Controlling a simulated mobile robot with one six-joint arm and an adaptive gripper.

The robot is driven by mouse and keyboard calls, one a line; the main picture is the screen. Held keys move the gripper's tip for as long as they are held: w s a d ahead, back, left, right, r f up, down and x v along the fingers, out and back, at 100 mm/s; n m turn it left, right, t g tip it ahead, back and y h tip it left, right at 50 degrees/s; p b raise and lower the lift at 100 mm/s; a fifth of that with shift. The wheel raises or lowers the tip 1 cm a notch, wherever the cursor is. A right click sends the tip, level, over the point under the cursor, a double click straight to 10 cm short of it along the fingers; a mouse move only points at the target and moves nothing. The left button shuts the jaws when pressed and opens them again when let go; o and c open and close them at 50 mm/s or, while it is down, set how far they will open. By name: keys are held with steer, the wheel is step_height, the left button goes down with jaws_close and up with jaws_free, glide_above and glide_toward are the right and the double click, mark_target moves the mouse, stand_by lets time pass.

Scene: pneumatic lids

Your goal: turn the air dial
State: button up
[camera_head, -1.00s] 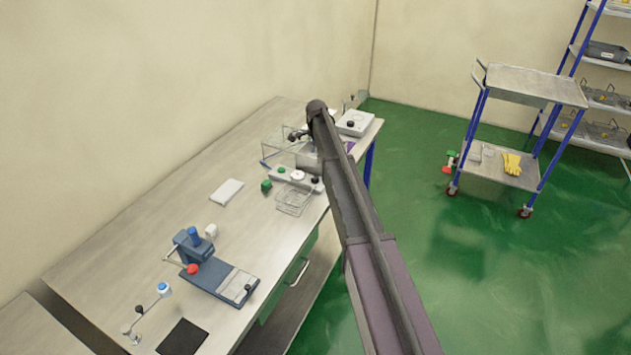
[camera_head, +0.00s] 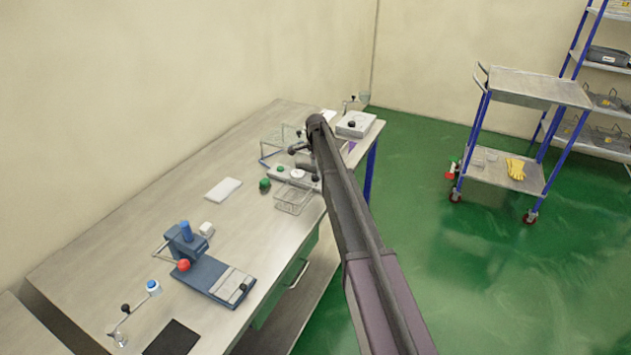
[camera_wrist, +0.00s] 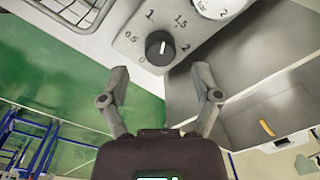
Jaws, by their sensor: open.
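The air dial (camera_wrist: 160,45) is a black round knob with a white mark on a light grey panel (camera_wrist: 124,44), in the wrist view. A scale from 0 to 2 is printed around it. The mark points roughly up in the picture, near the 1 to 1.5 side. My gripper (camera_wrist: 161,72) is open, with its two fingers apart below the knob in the picture. I cannot tell whether either finger touches it; nothing is between them. In the head view the panel (camera_head: 283,173) stands on the bench, partly hidden by my arm.
A white gauge (camera_wrist: 216,5) marked bar sits beside the dial. A wire basket (camera_head: 294,199) stands in front of the panel.

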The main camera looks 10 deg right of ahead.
mark_target(315, 177)
steer(key=shift+f+b, duration=1.6)
steer(key=shift+f, duration=0.3)
jaws_close()
